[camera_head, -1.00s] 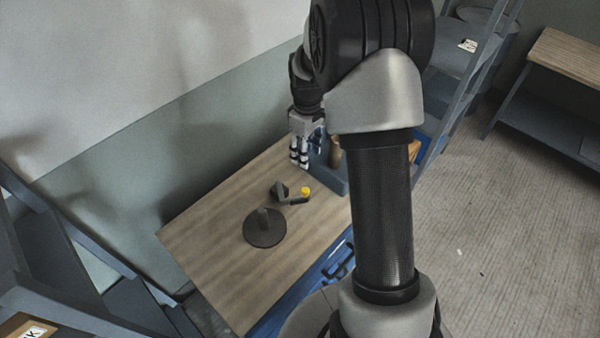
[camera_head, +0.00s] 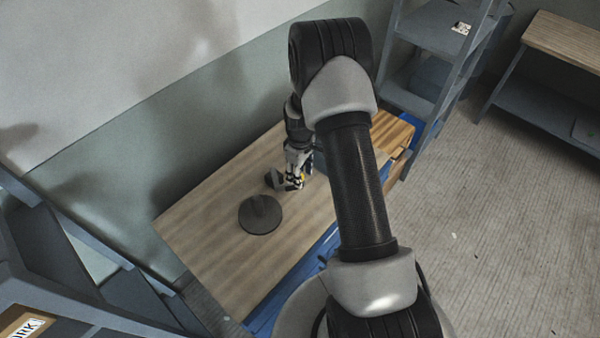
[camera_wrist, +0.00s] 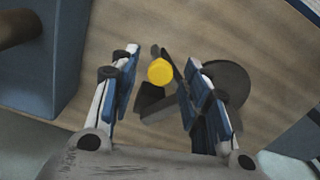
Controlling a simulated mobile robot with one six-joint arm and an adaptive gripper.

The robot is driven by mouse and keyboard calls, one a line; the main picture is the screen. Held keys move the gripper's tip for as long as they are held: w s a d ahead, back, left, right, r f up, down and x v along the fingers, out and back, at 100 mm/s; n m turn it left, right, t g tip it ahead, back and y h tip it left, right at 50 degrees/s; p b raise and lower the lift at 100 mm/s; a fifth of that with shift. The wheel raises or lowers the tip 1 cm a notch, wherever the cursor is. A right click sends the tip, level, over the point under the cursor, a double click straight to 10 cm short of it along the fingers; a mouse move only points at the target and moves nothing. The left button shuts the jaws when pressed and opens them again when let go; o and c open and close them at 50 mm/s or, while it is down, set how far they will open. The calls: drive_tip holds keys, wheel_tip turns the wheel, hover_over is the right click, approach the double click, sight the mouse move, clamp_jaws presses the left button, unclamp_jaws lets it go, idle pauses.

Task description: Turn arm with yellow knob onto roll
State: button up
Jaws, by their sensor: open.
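The yellow knob (camera_wrist: 160,72) lies between my open gripper's fingers (camera_wrist: 160,60) in the wrist view, with a visible gap on both sides. The dark grey arm (camera_wrist: 163,106) with its block shows below the knob, partly behind the right finger. In the head view my gripper (camera_head: 294,184) is low over the table at the knob and hides most of the arm; its dark block (camera_head: 273,180) shows at left. I cannot tell whether this disc is the roll.
The wooden table (camera_head: 205,235) is clear at its left and near parts. A blue-grey box (camera_wrist: 65,50) with a brown cylinder (camera_wrist: 18,28) stands close to the left finger in the wrist view. Grey shelves (camera_head: 415,85) rise behind; the wall runs along the left.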

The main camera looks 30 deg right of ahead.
drive_tip(key=shift+c, duration=0.5)
clamp_jaws()
idle(0.3)
